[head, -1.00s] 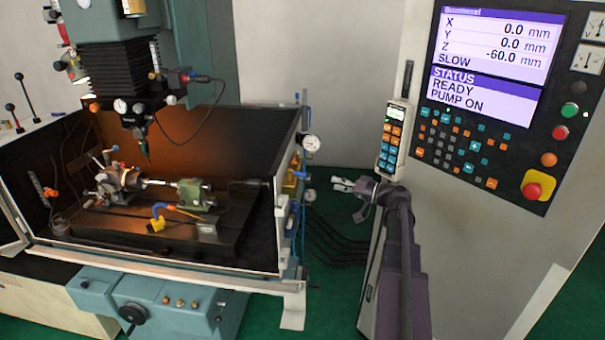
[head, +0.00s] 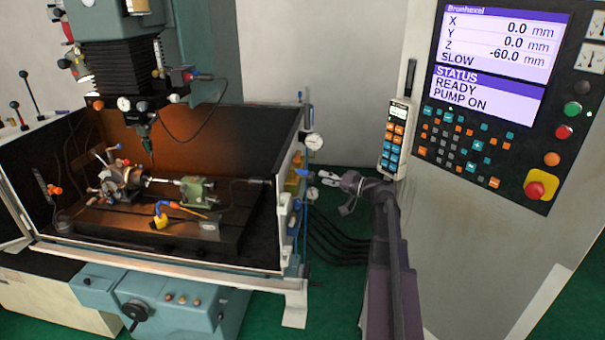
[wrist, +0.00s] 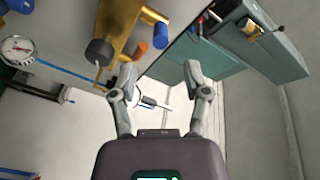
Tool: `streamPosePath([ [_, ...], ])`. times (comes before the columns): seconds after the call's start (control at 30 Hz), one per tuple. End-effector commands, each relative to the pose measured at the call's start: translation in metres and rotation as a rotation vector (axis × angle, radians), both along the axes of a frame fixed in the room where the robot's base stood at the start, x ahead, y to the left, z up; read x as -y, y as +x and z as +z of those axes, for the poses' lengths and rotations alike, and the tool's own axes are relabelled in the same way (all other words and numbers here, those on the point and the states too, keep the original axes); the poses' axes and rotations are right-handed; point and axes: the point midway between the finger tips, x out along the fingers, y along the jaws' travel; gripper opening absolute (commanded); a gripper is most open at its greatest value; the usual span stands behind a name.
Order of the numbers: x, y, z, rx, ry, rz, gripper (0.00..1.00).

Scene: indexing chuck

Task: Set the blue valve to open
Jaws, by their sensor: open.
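In the wrist view a blue handle (wrist: 153,41) sticks out from a brass manifold (wrist: 128,20), beside an orange piece (wrist: 140,51). I take the blue handle for the valve; its setting cannot be told. In the head view a small blue part (head: 302,172) shows by the brass block at the enclosure's right side. My gripper (head: 320,177) is just right of that part, pointing left. In the wrist view my gripper (wrist: 160,70) has its fingers apart with nothing held. The blue handle lies beyond the fingertips, above the gap between them.
A round pressure gauge (head: 313,141) sits on the enclosure's right side; a gauge also shows in the wrist view (wrist: 17,49). A hand pendant (head: 396,140) hangs on the control cabinet to the right. Black cables (head: 335,240) run below my gripper.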

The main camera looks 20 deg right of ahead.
Motion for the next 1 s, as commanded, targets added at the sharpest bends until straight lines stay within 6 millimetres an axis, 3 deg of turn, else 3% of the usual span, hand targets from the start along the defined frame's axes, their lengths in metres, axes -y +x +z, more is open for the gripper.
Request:
streamPosePath([
  [0.5, -0.043, 0.056, 0.000, 0.000, -0.001, -0.001, 0.61],
  [1.0, -0.050, 0.065, 0.000, 0.001, -0.001, -0.004, 0.61],
])
